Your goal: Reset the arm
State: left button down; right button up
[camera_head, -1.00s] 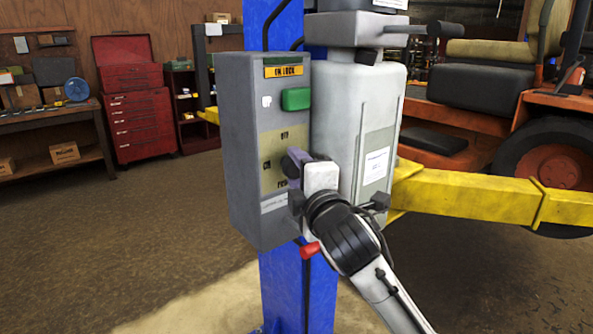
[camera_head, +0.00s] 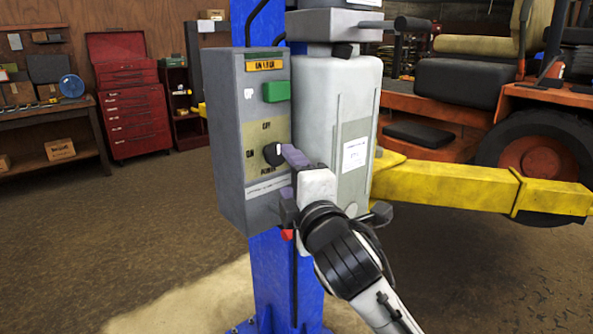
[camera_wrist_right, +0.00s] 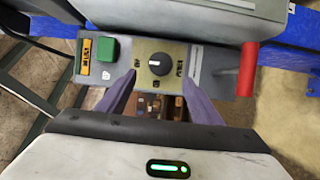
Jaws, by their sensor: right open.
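My right gripper (camera_head: 285,168) is in front of the grey control box (camera_head: 226,150) on the blue lift post. In the head view its purple fingers overlap the right side of the black power knob (camera_head: 272,154). In the right wrist view the fingers of my right gripper (camera_wrist_right: 158,88) are spread apart, with the knob (camera_wrist_right: 159,64) a little beyond and between their tips. The gripper is open and holds nothing. Whether a fingertip touches the box cannot be told. My left gripper is not in view.
A green button (camera_head: 276,91) sits above the knob. A red handle (camera_wrist_right: 248,68) sticks out at the box's lower end. A white-grey tank (camera_head: 345,120) stands right beside the box. A yellow lift arm (camera_head: 450,185) reaches right toward an orange mower (camera_head: 550,150). Floor at left is clear.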

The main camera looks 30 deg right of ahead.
jog(key=shift+s+a, duration=0.2)
jog(key=shift+s, duration=0.3)
